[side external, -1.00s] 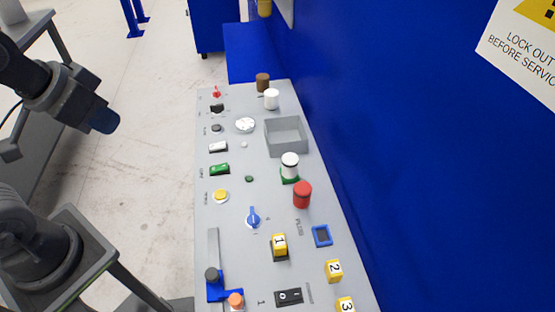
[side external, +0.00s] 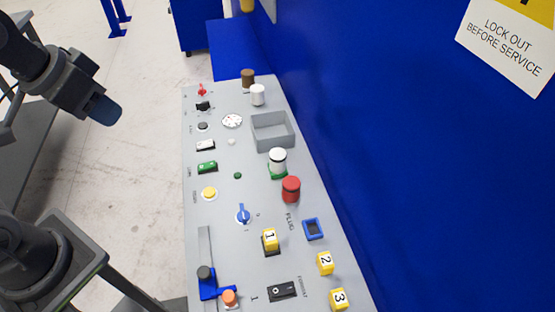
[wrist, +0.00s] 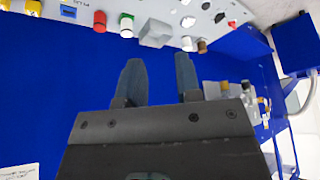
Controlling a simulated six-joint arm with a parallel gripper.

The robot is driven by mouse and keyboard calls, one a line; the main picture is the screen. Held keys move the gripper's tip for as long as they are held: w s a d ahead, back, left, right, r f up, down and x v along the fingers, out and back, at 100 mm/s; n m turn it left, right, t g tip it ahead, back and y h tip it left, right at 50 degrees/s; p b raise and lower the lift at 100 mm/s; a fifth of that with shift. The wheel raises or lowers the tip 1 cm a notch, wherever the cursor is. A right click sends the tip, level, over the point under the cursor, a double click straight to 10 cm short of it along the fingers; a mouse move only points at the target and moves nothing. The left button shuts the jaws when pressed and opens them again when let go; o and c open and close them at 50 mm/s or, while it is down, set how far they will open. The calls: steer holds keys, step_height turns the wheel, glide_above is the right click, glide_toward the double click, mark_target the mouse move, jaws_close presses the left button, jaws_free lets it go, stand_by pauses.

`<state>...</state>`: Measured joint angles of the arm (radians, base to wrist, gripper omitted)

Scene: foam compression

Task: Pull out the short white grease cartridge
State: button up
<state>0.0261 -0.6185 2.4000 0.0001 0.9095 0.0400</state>
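A short white cylinder with a dark band (side external: 278,158) stands upright in a green holder (side external: 279,173) on the grey panel, between the grey tray and the red cylinder. It also shows in the wrist view (wrist: 127,24), near the top edge. A second, plain white cylinder (side external: 257,95) stands at the panel's far end; I cannot tell for certain which one is the grease cartridge. My gripper (side external: 107,112) is up to the left of the panel, well clear of both. In the wrist view my gripper's two fingers (wrist: 158,75) are apart with nothing between them.
A grey open tray (side external: 272,131) and a red cylinder (side external: 291,189) flank the banded cylinder. A brown cylinder (side external: 248,78) stands by the plain white one. Switches and knobs line the panel's left side. A blue wall (side external: 400,150) rises along its right side.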

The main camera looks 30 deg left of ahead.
steer(key=o, duration=0.6)
steer(key=w+d, duration=0.1)
steer(key=w, duration=0.2)
steer(key=w+d+m+g, duration=0.1)
steer(key=w, duration=0.2)
steer(key=w+d+m, duration=0.1)
steer(key=w, duration=0.2)
steer(key=shift+g, duration=0.3)
steer(key=shift+o, duration=0.4)
steer(key=w+d+f+m+g, duration=0.1)
steer(key=w+d+f, duration=0.3)
steer(key=w, duration=0.4)
steer(key=shift+m, duration=0.7)
steer(key=m+g, duration=0.3)
steer(key=m, duration=0.1)
glide_above(278, 153)
steer(key=f, duration=1.5)
steer(key=shift+s+a, duration=0.15)
steer(key=shift+a, duration=0.05)
steer(key=shift+d+f, duration=0.25)
steer(key=shift+f, duration=0.15)
steer(key=shift+f, duration=4.5)
